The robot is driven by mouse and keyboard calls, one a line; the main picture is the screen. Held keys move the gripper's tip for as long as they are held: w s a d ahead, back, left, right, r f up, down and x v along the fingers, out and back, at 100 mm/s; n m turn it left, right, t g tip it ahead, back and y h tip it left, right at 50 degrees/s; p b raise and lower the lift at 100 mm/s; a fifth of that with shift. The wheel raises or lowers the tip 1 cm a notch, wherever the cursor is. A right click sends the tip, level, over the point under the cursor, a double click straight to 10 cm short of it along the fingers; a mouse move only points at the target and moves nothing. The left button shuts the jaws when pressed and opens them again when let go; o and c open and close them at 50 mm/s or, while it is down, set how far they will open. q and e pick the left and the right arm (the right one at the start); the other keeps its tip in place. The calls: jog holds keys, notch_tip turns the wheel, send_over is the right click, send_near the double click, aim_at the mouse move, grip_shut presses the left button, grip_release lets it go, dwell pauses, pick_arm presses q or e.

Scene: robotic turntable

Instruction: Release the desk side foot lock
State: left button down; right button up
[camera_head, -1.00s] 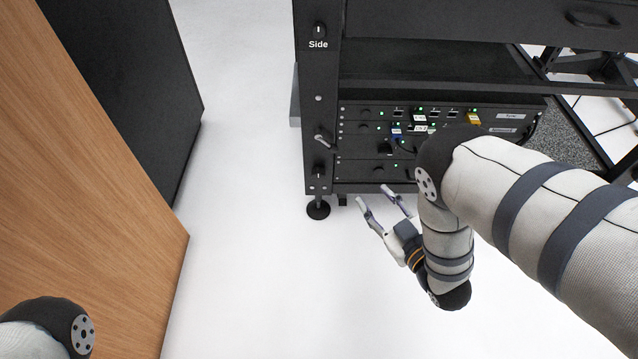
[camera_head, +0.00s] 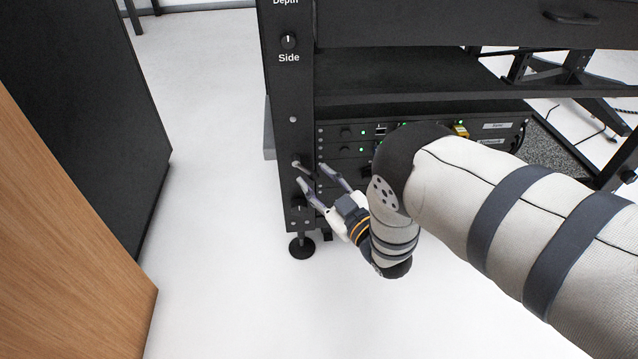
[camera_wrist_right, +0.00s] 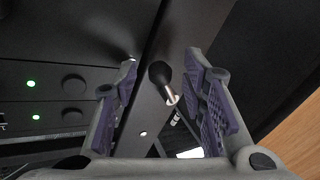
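The foot lock lever (camera_head: 301,165), a small lever with a metal stem, is on the black front post of the desk rack, below the "Side" knob (camera_head: 288,41). In the right wrist view a black rounded handle (camera_wrist_right: 160,74) on a metal stem stands between my fingers, apparently this lever. My right gripper (camera_head: 311,174) is at the post, its fingers apart on either side of the lever; it also shows in the wrist view (camera_wrist_right: 162,82). I cannot tell whether either finger touches it. The levelling foot (camera_head: 302,247) stands on the floor under the post. My left gripper is out of view.
Rack units (camera_head: 347,133) with green lights are right of the post. A wooden panel (camera_head: 70,260) and a black cabinet (camera_head: 90,110) stand left, with clear white floor (camera_head: 215,200) between.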

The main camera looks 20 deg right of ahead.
aim_at(312, 161)
jog(key=shift+c, duration=0.3)
